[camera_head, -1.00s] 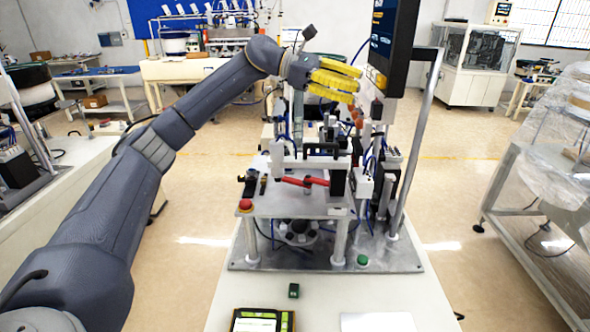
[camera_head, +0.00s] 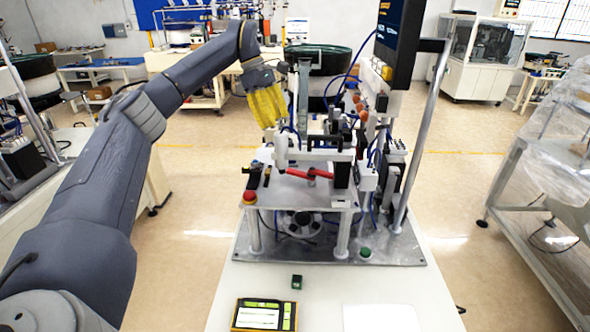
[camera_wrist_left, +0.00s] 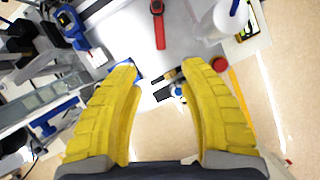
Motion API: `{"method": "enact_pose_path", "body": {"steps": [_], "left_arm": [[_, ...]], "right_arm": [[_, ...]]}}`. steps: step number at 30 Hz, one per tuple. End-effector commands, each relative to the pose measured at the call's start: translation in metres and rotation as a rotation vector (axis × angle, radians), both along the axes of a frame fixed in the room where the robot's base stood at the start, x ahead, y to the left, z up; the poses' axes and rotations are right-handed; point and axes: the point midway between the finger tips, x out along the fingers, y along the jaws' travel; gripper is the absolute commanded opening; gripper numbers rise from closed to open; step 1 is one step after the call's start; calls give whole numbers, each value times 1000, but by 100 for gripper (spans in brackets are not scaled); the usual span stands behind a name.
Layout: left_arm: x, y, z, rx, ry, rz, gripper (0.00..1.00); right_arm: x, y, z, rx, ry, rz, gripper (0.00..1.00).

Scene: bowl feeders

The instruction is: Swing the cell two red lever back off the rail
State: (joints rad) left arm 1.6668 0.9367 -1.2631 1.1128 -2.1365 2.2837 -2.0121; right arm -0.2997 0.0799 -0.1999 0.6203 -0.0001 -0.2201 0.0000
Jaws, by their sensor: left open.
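The red lever (camera_head: 308,175) lies roughly level across the top of the metal fixture plate (camera_head: 300,198), beside a white upright cylinder (camera_head: 281,150). In the left wrist view the red lever (camera_wrist_left: 159,28) is at the top centre, beyond my fingertips. My left gripper (camera_head: 270,120) has yellow fingers that point down, above and behind the lever at the fixture's left side. Its two fingers are spread apart with nothing between them, as the left wrist view (camera_wrist_left: 158,76) shows. I cannot tell which cell the lever belongs to. My right gripper is out of view.
A red button (camera_head: 249,197) sits at the plate's front left corner. A dark monitor (camera_head: 397,40) and a grey bent post (camera_head: 425,130) stand at the right.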

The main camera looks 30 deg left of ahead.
Motion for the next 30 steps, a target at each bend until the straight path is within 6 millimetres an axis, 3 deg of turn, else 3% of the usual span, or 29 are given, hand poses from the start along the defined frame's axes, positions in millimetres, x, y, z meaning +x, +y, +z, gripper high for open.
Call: {"method": "enact_pose_path", "body": {"steps": [30], "left_arm": [[6, -55, -132, -3, 0, -1, 42]], "right_arm": [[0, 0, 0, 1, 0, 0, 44]]}}
